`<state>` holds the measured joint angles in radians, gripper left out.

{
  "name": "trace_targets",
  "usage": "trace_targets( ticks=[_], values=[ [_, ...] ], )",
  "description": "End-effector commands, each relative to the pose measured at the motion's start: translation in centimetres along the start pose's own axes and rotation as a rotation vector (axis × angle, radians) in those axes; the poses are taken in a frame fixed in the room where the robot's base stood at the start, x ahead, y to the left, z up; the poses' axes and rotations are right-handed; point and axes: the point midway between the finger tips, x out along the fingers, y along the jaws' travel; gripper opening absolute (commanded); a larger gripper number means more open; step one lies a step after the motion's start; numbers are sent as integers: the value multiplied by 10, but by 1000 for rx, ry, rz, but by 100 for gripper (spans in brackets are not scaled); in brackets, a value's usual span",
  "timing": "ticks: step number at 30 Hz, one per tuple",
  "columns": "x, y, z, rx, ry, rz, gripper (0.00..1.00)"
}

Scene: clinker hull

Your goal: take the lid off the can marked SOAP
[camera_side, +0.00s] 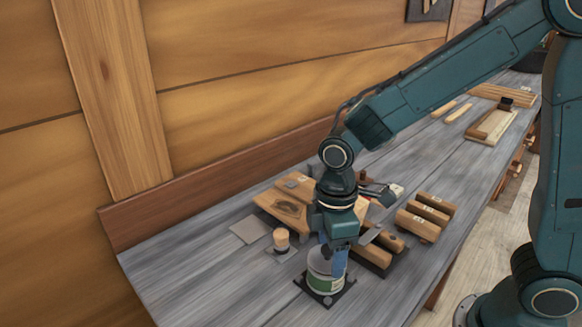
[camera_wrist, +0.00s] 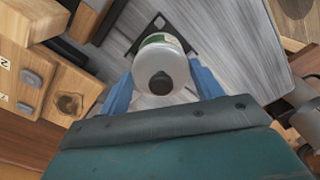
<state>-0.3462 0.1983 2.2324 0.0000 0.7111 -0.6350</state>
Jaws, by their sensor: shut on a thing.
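A pale round can (camera_side: 322,284) with a green label band stands upright on a dark square plate (camera_side: 345,291) near the bench's front; I cannot read its marking. In the wrist view, its whitish lid (camera_wrist: 158,62) with a black knob (camera_wrist: 161,83) faces the camera, and part of the green label shows beyond. My gripper (camera_wrist: 162,88) points down with its blue fingers on opposite sides of the lid, shut on it. In the side view my gripper (camera_side: 333,260) partly hides the can's top. I cannot tell whether the lid touches the can.
A small wooden-topped pot (camera_side: 281,238) stands left of the can. Wooden blocks (camera_side: 427,217) and a dark tray (camera_side: 391,262) lie to the right. A wooden board (camera_side: 280,206) lies behind my gripper. The bench's left front (camera_side: 215,285) is clear.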

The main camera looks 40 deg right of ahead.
Motion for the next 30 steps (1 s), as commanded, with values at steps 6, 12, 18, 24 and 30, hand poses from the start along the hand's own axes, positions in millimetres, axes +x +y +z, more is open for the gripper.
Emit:
trace_targets(
  ticks=[6, 12, 18, 24, 30],
  values=[
    [-23, 0, -1, 0, 5, 3, 43],
    [-59, 0, -1, 0, 5, 4, 43],
    [-102, 1, -1, 0, 6, 4, 43],
    [-145, 0, 0, 0, 4, 3, 43],
    [-175, 0, 0, 0, 3, 2, 43]
  ],
)
